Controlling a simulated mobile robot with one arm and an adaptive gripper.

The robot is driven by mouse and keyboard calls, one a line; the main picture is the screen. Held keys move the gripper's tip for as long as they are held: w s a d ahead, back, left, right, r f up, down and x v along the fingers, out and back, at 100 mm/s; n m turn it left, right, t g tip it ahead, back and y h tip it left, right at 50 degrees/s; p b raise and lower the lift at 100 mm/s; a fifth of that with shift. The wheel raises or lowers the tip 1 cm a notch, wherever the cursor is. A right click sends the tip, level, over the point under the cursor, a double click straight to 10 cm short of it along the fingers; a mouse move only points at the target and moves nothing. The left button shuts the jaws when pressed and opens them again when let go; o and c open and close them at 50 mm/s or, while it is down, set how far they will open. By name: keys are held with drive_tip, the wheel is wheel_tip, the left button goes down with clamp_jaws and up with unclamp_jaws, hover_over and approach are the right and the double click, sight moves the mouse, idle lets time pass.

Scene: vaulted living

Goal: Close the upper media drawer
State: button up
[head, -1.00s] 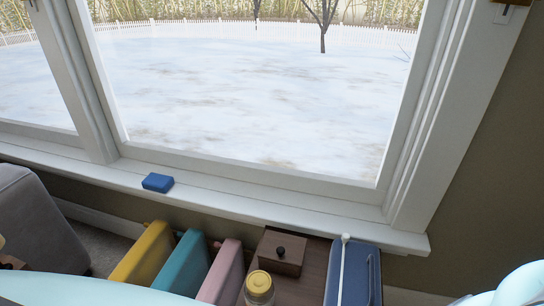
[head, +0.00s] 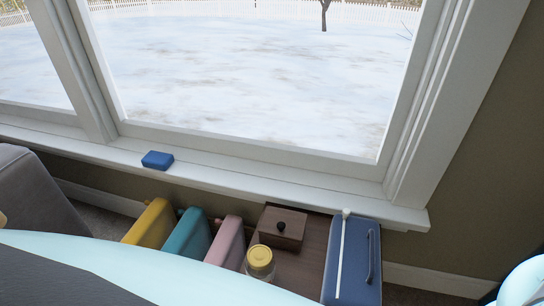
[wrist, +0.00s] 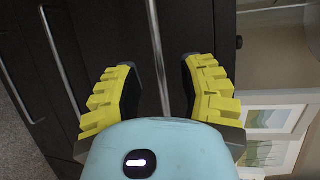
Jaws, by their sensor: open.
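In the wrist view, the dark drawer fronts (wrist: 115,40) fill the left and middle, with long metal bar handles. My gripper (wrist: 159,64) has two yellow ridged fingers spread apart in front of them. One bar handle (wrist: 155,35) runs between the fingers in the picture; I see no finger closed on it. A second handle (wrist: 60,60) lies to the left. I cannot tell which front is the upper media drawer or how far it stands out. The head view does not show the drawer fronts or my gripper.
In the head view, a wooden top (head: 300,265) carries a small knobbed box (head: 282,228), a yellow-lidded jar (head: 260,262) and a blue case (head: 354,265). Yellow, teal and pink upright items stand to the left. A blue block (head: 157,160) sits on the windowsill.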

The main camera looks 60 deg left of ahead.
drive_tip(key=shift+b+x, duration=0.5)
drive_tip(key=shift+x, duration=1.25)
drive_tip(key=shift+s+d, duration=0.1)
clamp_jaws()
